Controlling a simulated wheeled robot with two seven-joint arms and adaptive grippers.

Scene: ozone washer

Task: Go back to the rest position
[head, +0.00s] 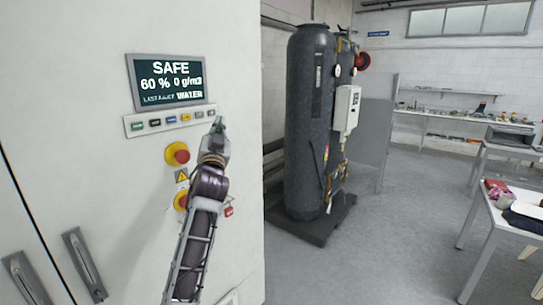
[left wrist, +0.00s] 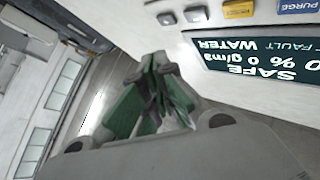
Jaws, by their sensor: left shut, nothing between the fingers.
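My left gripper (head: 218,124) is shut and empty, just in front of the right end of the button row (head: 170,121) on a white cabinet (head: 90,80). It also shows in the left wrist view (left wrist: 160,62), fingers together, near the panel's edge. I cannot tell whether it touches the panel. The screen (head: 170,80) above the buttons reads SAFE, 60 %, 0 g/m3 and WATER. A red and yellow emergency stop (head: 177,153) sits below the row. A second red and yellow knob (head: 181,201) is partly hidden by my arm. My right gripper is not in view.
A tall dark tank (head: 308,125) stands on a dark base right of the cabinet. A table with items (head: 508,222) is at the right edge. Two door handles (head: 84,265) are at lower left. The grey floor (head: 400,240) between tank and table is clear.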

